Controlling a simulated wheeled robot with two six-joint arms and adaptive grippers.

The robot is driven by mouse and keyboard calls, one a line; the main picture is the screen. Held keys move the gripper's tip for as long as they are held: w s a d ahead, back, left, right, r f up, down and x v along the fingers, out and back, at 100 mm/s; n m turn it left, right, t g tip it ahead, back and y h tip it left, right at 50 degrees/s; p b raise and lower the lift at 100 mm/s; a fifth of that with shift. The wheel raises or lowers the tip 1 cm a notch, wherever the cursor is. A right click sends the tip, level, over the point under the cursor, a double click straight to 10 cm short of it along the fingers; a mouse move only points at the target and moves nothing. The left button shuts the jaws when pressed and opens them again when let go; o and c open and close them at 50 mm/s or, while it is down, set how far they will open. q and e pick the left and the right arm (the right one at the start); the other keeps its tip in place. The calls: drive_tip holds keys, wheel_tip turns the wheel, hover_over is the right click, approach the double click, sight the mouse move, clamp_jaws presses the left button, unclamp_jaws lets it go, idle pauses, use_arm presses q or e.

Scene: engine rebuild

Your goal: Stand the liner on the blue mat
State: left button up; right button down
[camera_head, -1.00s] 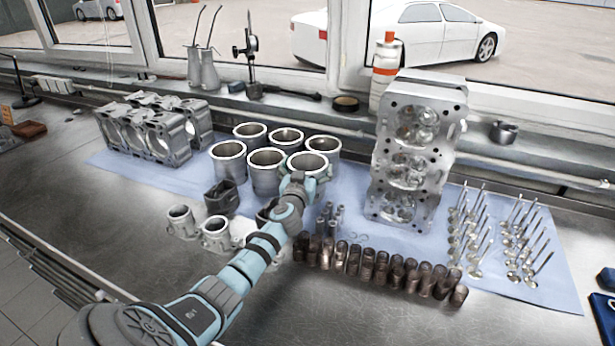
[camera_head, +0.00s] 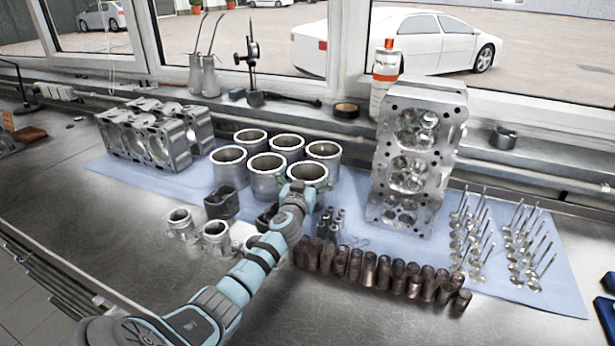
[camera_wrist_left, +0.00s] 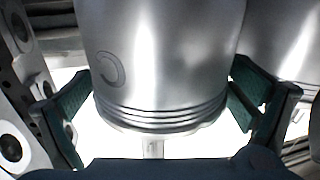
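The liner (camera_head: 307,172) is a grey metal cylinder with an open top, upright at the front right of a group of several like liners. My left gripper (camera_head: 301,191) reaches it from the near side, low on its wall. In the left wrist view the liner (camera_wrist_left: 165,60) fills the space between the green finger pads, which lie against its two sides. I take the gripper as shut on it. The blue mat (camera_head: 520,300) lies under the engine parts. The liner's foot is hidden by my arm in the head view. My right gripper is not in view.
A cylinder head (camera_head: 412,160) stands to the right, with several valves (camera_head: 495,240) beyond it. A row of dark small cylinders (camera_head: 385,272) lies in front. Several pistons (camera_head: 215,236) stand near my arm. An engine block (camera_head: 155,135) is at the left.

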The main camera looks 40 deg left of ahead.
use_arm(q)
drive_tip(key=r+p+v, duration=0.1)
drive_tip(key=p+v, duration=0.1)
drive_tip(key=v, duration=1)
drive_tip(key=shift+a+r, duration=0.1)
drive_tip(key=shift+r, duration=0.05)
idle(0.3)
